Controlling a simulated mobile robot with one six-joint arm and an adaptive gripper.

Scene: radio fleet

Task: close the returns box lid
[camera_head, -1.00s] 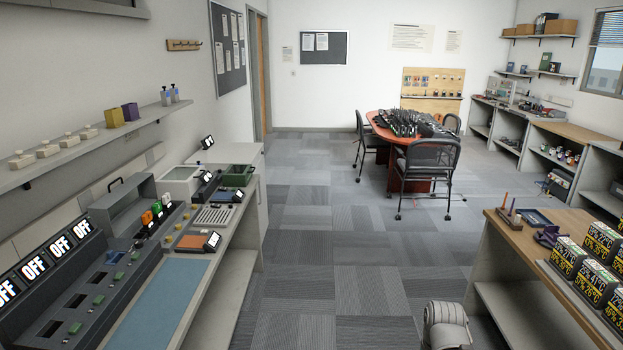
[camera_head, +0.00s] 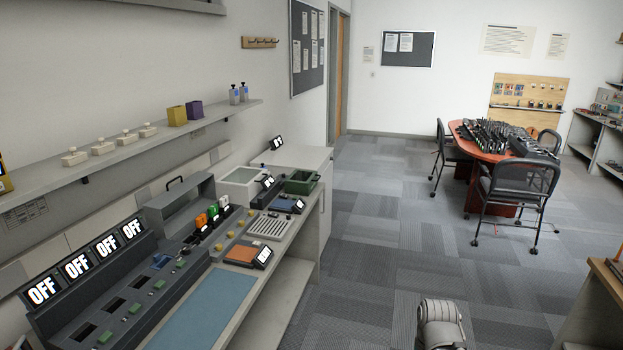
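No box here carries a label I can read as the returns box. On the left counter in the head view, a grey housing with a dark handle on top (camera_head: 180,207) stands behind a row of slots. Farther back are a white open-looking box with a pale grey-green inside (camera_head: 243,184) and a green open-topped bin (camera_head: 301,182). I cannot tell which of these is the returns box, or how its lid stands. My gripper is out of view; only a pale rounded part of my arm (camera_head: 441,324) shows at the bottom.
The left counter holds a blue mat (camera_head: 205,308), OFF displays (camera_head: 103,249) and small screens. A shelf (camera_head: 130,143) hangs above it. A red-brown table (camera_head: 478,142) with chairs stands at the right. Carpet (camera_head: 380,235) between is clear; a desk edge (camera_head: 606,280) is at lower right.

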